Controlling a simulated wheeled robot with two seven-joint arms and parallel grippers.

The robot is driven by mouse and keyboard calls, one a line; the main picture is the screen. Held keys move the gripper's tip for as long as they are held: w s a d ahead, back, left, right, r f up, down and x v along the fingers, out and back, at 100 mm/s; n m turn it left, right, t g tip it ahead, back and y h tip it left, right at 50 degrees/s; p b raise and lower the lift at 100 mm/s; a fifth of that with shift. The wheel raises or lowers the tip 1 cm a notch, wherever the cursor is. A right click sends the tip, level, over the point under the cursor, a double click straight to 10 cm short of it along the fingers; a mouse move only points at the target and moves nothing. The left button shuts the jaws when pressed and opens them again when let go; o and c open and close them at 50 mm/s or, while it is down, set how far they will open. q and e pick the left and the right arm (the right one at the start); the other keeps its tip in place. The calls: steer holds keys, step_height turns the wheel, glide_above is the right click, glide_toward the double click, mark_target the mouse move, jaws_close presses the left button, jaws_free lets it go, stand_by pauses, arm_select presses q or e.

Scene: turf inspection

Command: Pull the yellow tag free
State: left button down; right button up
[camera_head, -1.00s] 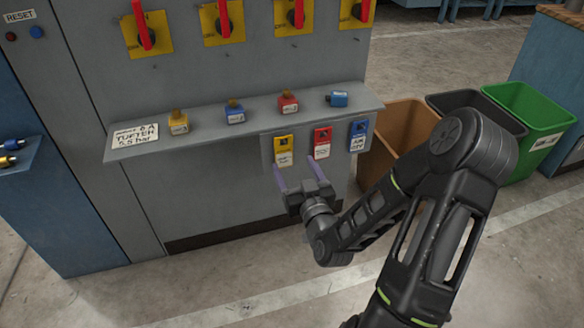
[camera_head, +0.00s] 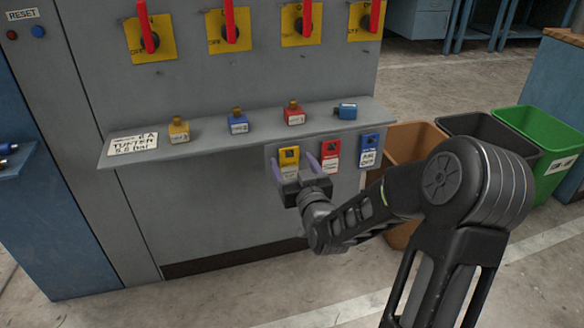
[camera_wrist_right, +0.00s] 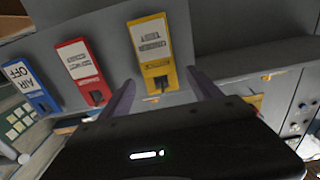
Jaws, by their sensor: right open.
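The yellow tag (camera_head: 289,156) hangs on a small grey panel below the shelf, leftmost of three tags. It also shows in the right wrist view (camera_wrist_right: 153,48), with a white label and a dark slot. My right gripper (camera_head: 293,161) is open in front of it. In the wrist view the two fingers (camera_wrist_right: 163,85) stand on either side of the tag's slotted end, and I see no contact. The tag's lower part is partly hidden by the gripper in the head view. My left gripper is not in view.
A red tag (camera_head: 330,152) and a blue tag (camera_head: 368,150) hang just right of the yellow one. Several padlocks stand on the shelf (camera_head: 200,143) above. Brown (camera_head: 412,140), black and green bins (camera_head: 545,135) stand at the right.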

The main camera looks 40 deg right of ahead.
mark_target(296, 168)
steer(key=shift+w+d, duration=0.15)
steer(key=shift+w, duration=0.3)
steer(key=c, duration=1.5)
steer(key=shift+o, duration=0.2)
steer(key=shift+r, duration=0.5)
steer(key=shift+s, duration=0.25)
steer(key=shift+v, duration=1.7)
